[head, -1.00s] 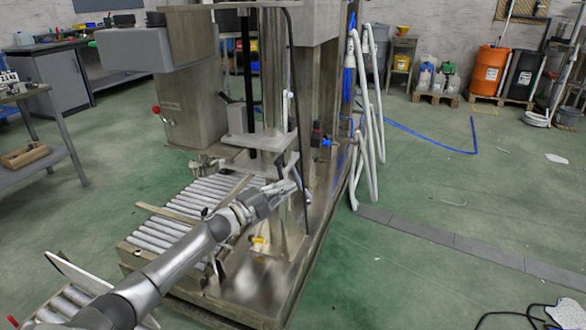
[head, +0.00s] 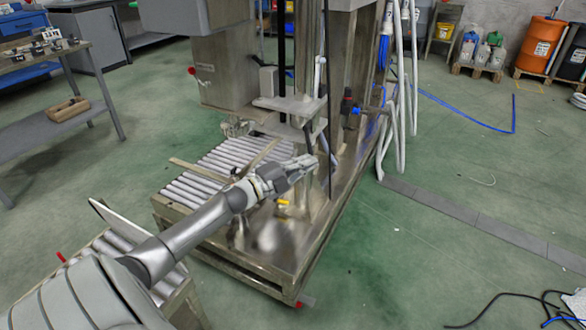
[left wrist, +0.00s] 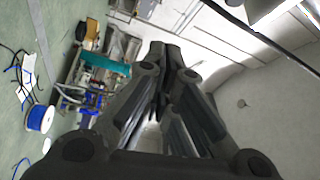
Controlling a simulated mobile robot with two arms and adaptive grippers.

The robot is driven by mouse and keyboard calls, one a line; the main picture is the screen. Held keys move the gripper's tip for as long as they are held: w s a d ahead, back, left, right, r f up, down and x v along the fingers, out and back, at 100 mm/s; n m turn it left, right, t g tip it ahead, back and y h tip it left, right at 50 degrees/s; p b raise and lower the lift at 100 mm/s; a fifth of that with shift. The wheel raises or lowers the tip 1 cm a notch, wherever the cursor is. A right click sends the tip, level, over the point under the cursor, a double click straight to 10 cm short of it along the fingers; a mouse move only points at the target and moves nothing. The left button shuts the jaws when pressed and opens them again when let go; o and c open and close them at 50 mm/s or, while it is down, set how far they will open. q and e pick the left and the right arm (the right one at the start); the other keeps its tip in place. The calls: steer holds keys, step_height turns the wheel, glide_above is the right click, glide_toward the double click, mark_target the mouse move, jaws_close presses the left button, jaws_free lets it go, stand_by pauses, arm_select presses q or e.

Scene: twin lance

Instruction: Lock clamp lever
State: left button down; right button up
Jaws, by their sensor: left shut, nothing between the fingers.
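My left gripper (head: 309,164) reaches in from the left beside the steel machine column (head: 351,60). It is shut and empty, its fingertips near a thin dark upright rod or cable (head: 327,100). I cannot tell whether they touch it. In the left wrist view the fingers (left wrist: 172,52) run together at their tips. I cannot clearly tell which part is the clamp lever. A dark, lever-like piece (head: 309,138) sits just above the fingertips, under a metal plate (head: 290,104). My right gripper is not in view.
A roller conveyor (head: 215,172) lies left of the column on the metal base. A yellow-handled part (head: 283,202) is below my gripper. The green floor (head: 400,265) at right is mostly open.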

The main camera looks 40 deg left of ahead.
arm_select(q)
steer(key=shift+v, duration=2.2)
steer(key=shift+d, duration=0.15)
